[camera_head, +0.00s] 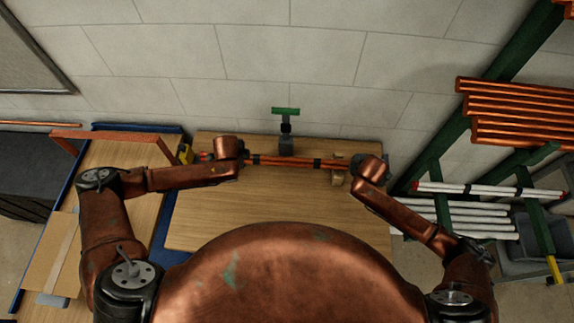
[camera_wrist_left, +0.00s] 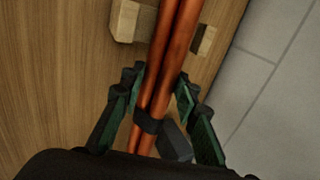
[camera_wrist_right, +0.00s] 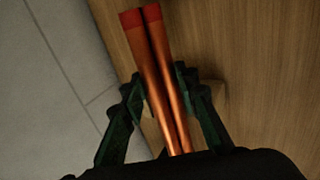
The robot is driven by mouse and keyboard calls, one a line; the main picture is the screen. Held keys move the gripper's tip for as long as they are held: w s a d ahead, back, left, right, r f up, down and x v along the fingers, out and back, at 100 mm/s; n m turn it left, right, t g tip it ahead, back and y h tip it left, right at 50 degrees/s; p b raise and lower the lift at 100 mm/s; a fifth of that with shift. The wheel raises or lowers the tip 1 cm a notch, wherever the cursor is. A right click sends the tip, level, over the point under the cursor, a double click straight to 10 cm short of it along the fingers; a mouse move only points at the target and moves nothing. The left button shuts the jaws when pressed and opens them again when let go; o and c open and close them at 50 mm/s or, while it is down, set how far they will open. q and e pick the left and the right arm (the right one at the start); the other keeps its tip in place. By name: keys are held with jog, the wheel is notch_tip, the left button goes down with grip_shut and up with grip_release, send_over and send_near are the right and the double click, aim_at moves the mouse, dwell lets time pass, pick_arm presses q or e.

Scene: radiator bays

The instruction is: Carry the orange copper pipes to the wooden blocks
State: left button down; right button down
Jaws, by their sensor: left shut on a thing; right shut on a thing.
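A pair of orange copper pipes (camera_head: 285,161) lies side by side, level, along the back of the wooden worktop, with dark bands and red ends. My left gripper (camera_head: 236,157) is shut on them; its fingers flank the pipes (camera_wrist_left: 174,50) beside a dark band. My right gripper (camera_head: 358,165) is shut on them near the red-capped ends (camera_wrist_right: 141,16). One wooden block (camera_head: 338,174) shows beside my right gripper. In the left wrist view a block (camera_wrist_left: 124,20) shows on both sides beneath the pipes. In the right wrist view another block (camera_wrist_right: 216,94) is partly hidden under them. I cannot tell whether pipes and blocks touch.
A green-topped grey fixture (camera_head: 286,128) stands behind the pipes against the block wall. A blue-edged table (camera_head: 140,127) is at left. A green rack (camera_head: 440,165) with copper pipes (camera_head: 515,112) and white pipes (camera_head: 480,215) is at right. The worktop's middle (camera_head: 270,200) is clear.

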pick_arm(q)
jog(key=shift+f, duration=0.3)
pick_arm(e)
jog(key=shift+f, duration=0.3)
pick_arm(q)
jog(key=c, duration=1.9)
grip_release()
jog(key=shift+f, duration=0.15)
jog(key=shift+c, duration=0.2)
pick_arm(e)
jog(key=c, duration=1.9)
grip_release()
jog(key=shift+f, duration=0.15)
jog(key=shift+c, duration=0.2)
pick_arm(q)
jog(key=o, duration=0.4)
pick_arm(e)
jog(key=o, duration=0.4)
pick_arm(q)
jog(key=shift+o, duration=0.2)
pick_arm(e)
jog(key=shift+o, duration=0.2)
pick_arm(q)
jog(key=v, duration=1.2)
pick_arm(e)
jog(key=v, duration=1.2)
